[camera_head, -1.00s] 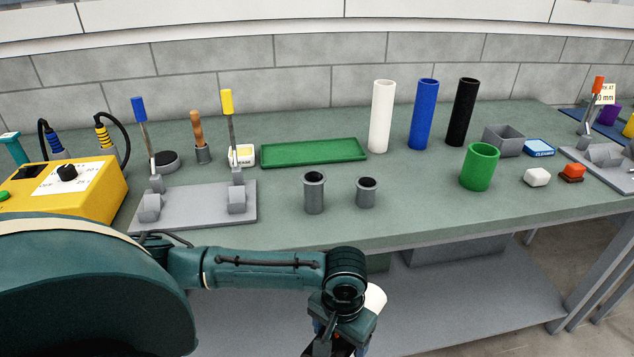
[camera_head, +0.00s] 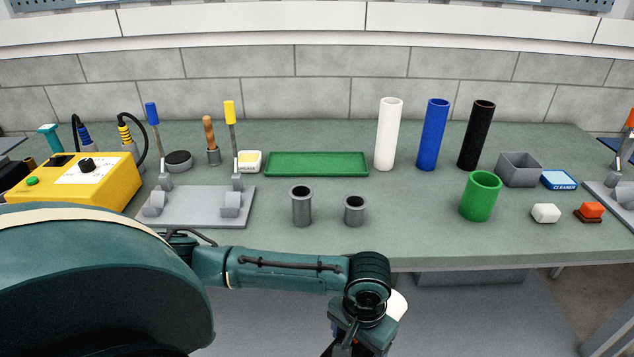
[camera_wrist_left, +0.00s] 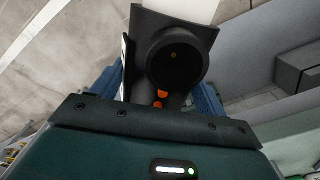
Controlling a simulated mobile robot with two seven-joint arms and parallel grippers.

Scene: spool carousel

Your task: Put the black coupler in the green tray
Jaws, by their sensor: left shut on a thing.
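The green tray (camera_head: 316,164) lies flat and empty at the back middle of the bench. My left gripper (camera_wrist_left: 168,88) hangs in front of the bench, beyond its front edge, with its tips hidden in the head view. In the left wrist view it is shut on a dark round piece with a dark hole, which looks like the black coupler (camera_wrist_left: 175,60). The exact grip is hard to make out in the dark picture. A white part shows behind it. My right gripper is in neither view.
Two grey flanged cups (camera_head: 302,207) stand in front of the tray. A grey lever fixture (camera_head: 200,207) is left of them. White, blue and black tubes (camera_head: 477,137) stand upright right of the tray. A green cup (camera_head: 480,197) is nearer the front.

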